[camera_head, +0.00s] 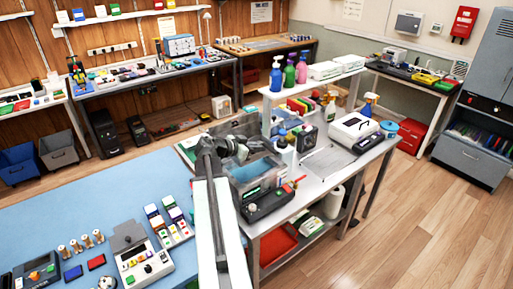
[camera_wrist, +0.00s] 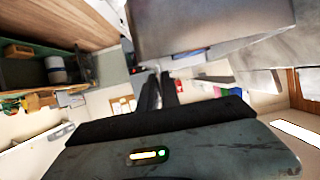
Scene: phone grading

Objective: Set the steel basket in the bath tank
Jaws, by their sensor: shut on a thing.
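My gripper (camera_head: 238,150) is at the end of my arm, over the tank's left rear side in that picture. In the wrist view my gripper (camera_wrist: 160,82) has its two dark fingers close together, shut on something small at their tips. A large smooth grey metal surface (camera_wrist: 205,28) lies just beyond the tips; I cannot tell whether it is the basket or the tank. The steel basket is not clearly distinguishable in the head view, where my gripper partly covers that area.
The black control unit (camera_head: 268,203) stands before the tank. Small bottles (camera_head: 288,140) stand close to its right, under a raised shelf (camera_head: 318,82) with spray bottles. A white machine (camera_head: 355,132) is farther right. A blue mat (camera_head: 95,205) with phone parts lies left.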

